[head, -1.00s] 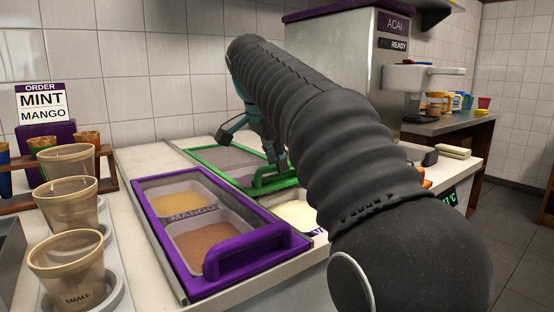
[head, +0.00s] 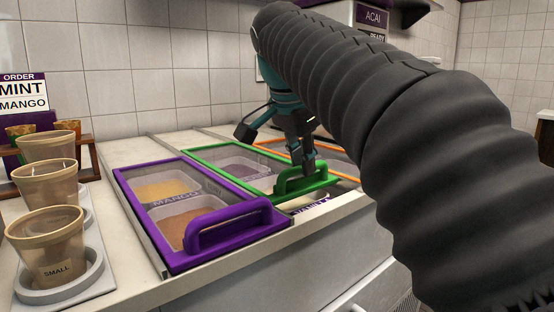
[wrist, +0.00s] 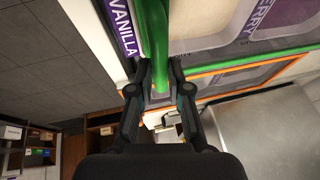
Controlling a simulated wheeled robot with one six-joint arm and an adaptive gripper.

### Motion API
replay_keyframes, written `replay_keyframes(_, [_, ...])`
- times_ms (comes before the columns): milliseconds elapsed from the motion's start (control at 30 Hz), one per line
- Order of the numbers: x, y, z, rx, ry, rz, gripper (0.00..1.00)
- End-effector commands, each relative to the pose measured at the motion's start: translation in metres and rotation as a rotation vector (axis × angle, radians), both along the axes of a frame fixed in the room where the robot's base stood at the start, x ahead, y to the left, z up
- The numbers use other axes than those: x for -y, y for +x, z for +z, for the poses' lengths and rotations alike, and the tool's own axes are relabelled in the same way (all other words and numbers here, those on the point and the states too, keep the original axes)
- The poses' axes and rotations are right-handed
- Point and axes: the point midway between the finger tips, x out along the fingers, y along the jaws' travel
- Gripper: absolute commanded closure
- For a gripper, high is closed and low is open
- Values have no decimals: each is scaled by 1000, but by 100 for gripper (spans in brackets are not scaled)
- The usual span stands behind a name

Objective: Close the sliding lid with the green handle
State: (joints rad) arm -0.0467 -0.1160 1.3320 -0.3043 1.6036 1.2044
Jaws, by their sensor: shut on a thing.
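The green-framed clear lid (head: 205,154) lies over the middle tubs of the counter, just right of the purple lid. Its green handle (head: 318,184) stands at the front end. My gripper (head: 307,168) is shut on this handle from above. In the wrist view the green handle (wrist: 153,35) passes between my two fingers (wrist: 160,78). In front of the green lid a narrow pale strip of the vanilla tub (head: 303,203) shows beside the VANILLA label (wrist: 121,25). My arm hides part of the area to the right.
A purple lid (head: 175,246) covers the mango tubs on the left. An orange-framed lid (head: 285,150) lies on the right. A tiled wall is behind the counter.

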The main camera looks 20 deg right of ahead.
Motion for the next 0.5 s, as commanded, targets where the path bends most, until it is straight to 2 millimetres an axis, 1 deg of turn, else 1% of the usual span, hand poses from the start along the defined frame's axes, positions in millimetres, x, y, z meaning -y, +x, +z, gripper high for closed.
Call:
replay_keyframes(33, [5,-13,-3,0,1,-4,100])
replay_keyframes(200, [18,-42,-2,-1,1,-3,100])
replay_keyframes(333, [23,-55,-1,-2,1,-3,100])
replay_keyframes(500, [26,-62,-1,-4,1,-2,100])
